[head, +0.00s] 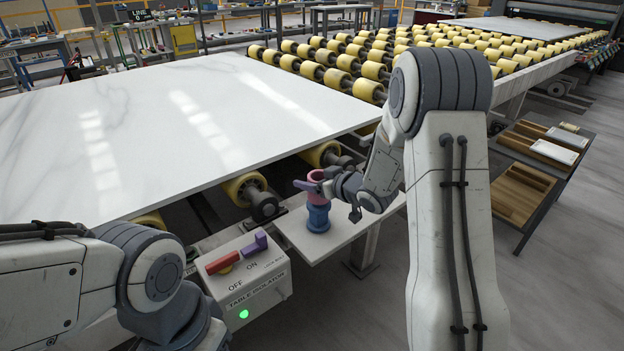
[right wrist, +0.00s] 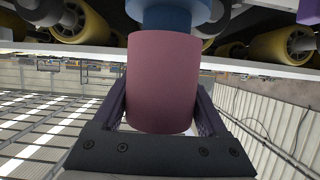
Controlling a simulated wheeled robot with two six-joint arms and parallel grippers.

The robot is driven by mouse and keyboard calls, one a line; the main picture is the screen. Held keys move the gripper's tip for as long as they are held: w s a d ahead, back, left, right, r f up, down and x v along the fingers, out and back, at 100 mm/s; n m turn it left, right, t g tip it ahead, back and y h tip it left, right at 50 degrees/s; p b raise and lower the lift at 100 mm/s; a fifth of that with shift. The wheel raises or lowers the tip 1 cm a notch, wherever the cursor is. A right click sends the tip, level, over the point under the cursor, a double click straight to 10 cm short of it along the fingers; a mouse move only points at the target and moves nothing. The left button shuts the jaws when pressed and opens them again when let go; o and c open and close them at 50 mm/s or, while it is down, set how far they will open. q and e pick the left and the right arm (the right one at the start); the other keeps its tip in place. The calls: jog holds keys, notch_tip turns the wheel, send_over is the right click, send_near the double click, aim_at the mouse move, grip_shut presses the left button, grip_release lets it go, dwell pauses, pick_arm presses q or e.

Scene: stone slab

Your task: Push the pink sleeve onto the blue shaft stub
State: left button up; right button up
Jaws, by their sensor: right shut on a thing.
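The pink sleeve (head: 317,176) stands upright, directly above the blue shaft stub (head: 318,216) on a pale plate. In the right wrist view the pink sleeve (right wrist: 164,82) fills the middle, and the blue stub (right wrist: 180,14) shows at its far end. The two look in line and meet or overlap there. I cannot tell whether the sleeve is around the stub's top or only against it. My right gripper (head: 315,187) is shut on the sleeve, with a dark purple finger on each side (right wrist: 163,115). My left arm shows at lower left, but its gripper is not in view.
A table isolator box (head: 245,285) with red and purple handles and a green light stands left of the stub. The large white slab (head: 190,130) lies on yellow rollers behind. A shelf cart (head: 540,170) with wooden trays stands at right.

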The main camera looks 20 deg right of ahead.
jog(key=shift+f+b, duration=0.7)
jog(key=shift+f, duration=0.3)
jog(key=o, duration=1.4)
jog(key=shift+c, duration=0.2)
jog(key=shift+r, duration=0.1)
jog(key=p+v, duration=0.1)
jog(key=v, duration=0.9)
jog(key=shift+s, duration=0.2)
jog(key=shift+r, duration=0.1)
